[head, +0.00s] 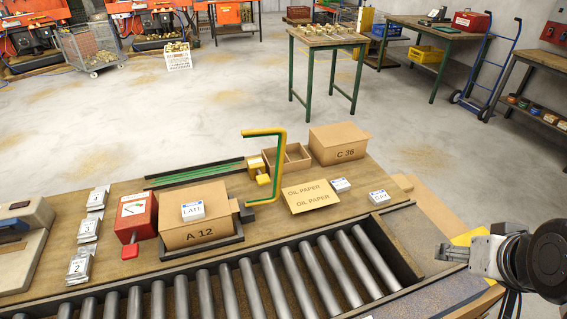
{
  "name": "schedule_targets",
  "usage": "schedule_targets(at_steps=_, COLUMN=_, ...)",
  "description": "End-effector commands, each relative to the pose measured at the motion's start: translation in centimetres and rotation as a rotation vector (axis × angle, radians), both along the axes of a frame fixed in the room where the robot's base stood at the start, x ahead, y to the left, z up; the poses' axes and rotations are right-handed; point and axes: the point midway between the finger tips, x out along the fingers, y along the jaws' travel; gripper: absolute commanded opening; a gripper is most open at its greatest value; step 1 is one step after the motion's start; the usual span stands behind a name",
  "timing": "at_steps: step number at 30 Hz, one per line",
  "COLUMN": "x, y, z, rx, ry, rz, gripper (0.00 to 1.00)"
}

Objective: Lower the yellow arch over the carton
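The yellow arch (281,165) is a C-shaped bar with a green edge. It stands to the right of the carton A 12 (190,233), clear of the carton's top, its lower end near a small dark block (246,215). The brown carton sits in a dark low frame on the bench, with a white "LATI" packet (192,210) on top. My gripper (451,252) is at the far right, over the bench's right end and well away from the arch and carton. It is small and seen side-on, so its opening cannot be made out.
A red box with a red knob (144,214) stands close to the carton's left. A yellow block (258,170), an open divided box (287,160), carton C 36 (338,144) and an oil paper pack (310,196) are to the right. Rollers (275,284) run along the front.

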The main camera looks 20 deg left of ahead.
Motion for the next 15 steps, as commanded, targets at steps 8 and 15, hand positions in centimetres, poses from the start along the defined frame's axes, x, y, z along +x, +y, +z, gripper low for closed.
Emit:
schedule_targets(at_steps=8, x=2.4, y=2.4, z=0.0, rx=0.176, ry=0.048, rz=-0.088, gripper=0.32)
schedule_targets(at_steps=15, x=6.8, y=7.1, z=-0.1, rx=0.499, ry=0.171, rz=-0.251, gripper=0.32)
